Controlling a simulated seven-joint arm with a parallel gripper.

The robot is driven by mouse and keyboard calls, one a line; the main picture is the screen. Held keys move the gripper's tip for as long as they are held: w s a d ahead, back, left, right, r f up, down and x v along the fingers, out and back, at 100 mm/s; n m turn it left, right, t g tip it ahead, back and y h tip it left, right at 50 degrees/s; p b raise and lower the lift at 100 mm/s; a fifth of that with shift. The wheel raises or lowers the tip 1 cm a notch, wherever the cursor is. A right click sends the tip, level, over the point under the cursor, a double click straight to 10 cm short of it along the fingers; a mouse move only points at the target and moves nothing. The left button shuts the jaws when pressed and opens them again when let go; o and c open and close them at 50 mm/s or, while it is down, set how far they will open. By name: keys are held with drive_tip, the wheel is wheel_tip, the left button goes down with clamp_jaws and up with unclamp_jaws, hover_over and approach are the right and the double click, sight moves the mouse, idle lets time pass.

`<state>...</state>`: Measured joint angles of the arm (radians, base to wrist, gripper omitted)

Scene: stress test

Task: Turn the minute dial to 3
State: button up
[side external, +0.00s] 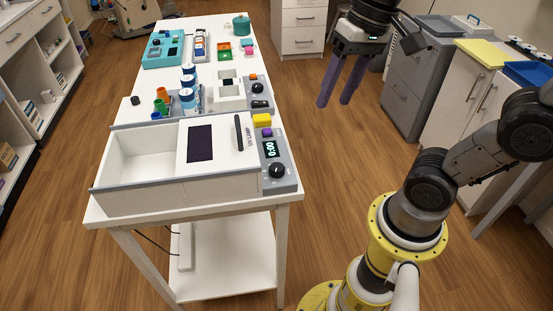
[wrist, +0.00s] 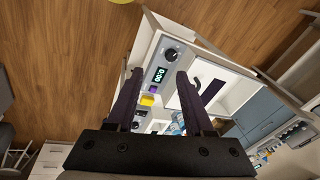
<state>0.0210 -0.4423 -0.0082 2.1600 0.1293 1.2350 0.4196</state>
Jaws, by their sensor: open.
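A white box-shaped device labelled UV lamp stands at the near end of the white table. Its grey control panel (side external: 276,163) carries a black minute dial (side external: 276,171), a display (side external: 269,149) reading 0:00, and a purple button (side external: 267,132). The dial (wrist: 171,54) and display (wrist: 159,75) also show in the wrist view. My gripper (side external: 335,104) is open and empty, with two purple fingers pointing down, off the table's right side in the side view. In the wrist view the open fingers (wrist: 156,88) frame part of the panel, and the dial lies beyond them.
Another dial unit (side external: 259,95), bottles (side external: 188,88), coloured cups (side external: 161,98) and a teal box (side external: 165,50) stand farther back on the table (side external: 130,108).

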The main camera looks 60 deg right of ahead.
drive_tip(key=w+f+m+g+y, duration=0.1)
drive_tip(key=w+m+g, duration=0.2)
drive_tip(key=w, duration=0.6)
drive_tip(key=g, duration=0.2)
approach(277, 167)
drive_tip(key=shift+m+y, duration=0.3)
drive_tip(key=shift+y, duration=0.1)
drive_tip(key=x, duration=0.8)
drive_tip(key=shift+d+f, duration=0.3)
clamp_jaws()
